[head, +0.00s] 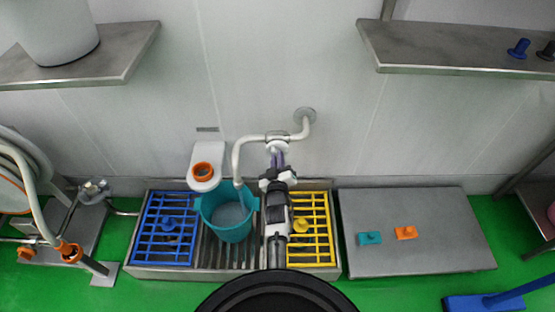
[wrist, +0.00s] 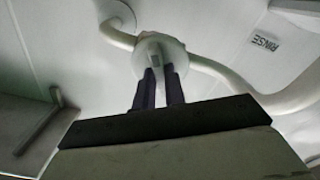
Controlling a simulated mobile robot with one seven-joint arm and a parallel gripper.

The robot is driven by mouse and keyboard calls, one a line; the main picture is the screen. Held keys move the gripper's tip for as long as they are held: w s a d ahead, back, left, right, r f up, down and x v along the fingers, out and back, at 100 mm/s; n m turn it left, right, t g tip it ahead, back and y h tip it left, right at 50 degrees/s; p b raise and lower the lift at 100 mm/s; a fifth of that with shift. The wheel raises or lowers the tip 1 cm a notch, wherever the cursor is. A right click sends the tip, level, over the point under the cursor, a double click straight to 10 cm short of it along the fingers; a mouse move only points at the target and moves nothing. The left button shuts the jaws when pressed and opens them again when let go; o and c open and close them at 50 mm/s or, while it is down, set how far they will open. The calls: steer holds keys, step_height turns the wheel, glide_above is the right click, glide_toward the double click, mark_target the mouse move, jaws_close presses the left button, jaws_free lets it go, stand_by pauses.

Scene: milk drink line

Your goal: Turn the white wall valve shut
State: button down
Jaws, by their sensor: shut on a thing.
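The white wall valve (head: 278,147) sits on a white pipe (head: 250,139) that comes out of a round wall flange (head: 305,115) and bends down over a teal bucket (head: 229,220). In the wrist view the round valve body (wrist: 172,50) is straight ahead, with a small grey handle piece at its middle. My gripper (head: 278,161) reaches up to the valve from below. In the wrist view its two dark fingers (wrist: 159,78) are shut on the valve's handle. The fingers partly hide the handle, and its exact angle is hard to tell.
A blue grid (head: 152,226) and a yellow grid (head: 321,240) flank the bucket on the drain. A white holder with an orange ring (head: 202,172) is left of the pipe. A steel table (head: 420,215) stands right. Shelves (head: 450,50) overhang both sides.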

steer(key=shift+m, duration=0.3)
steer(key=shift+r+m, duration=0.1)
steer(key=shift+m, duration=2.6)
steer(key=c, duration=1.5)
jaws_free()
steer(key=shift+o, duration=0.2)
steer(key=shift+s, duration=0.1)
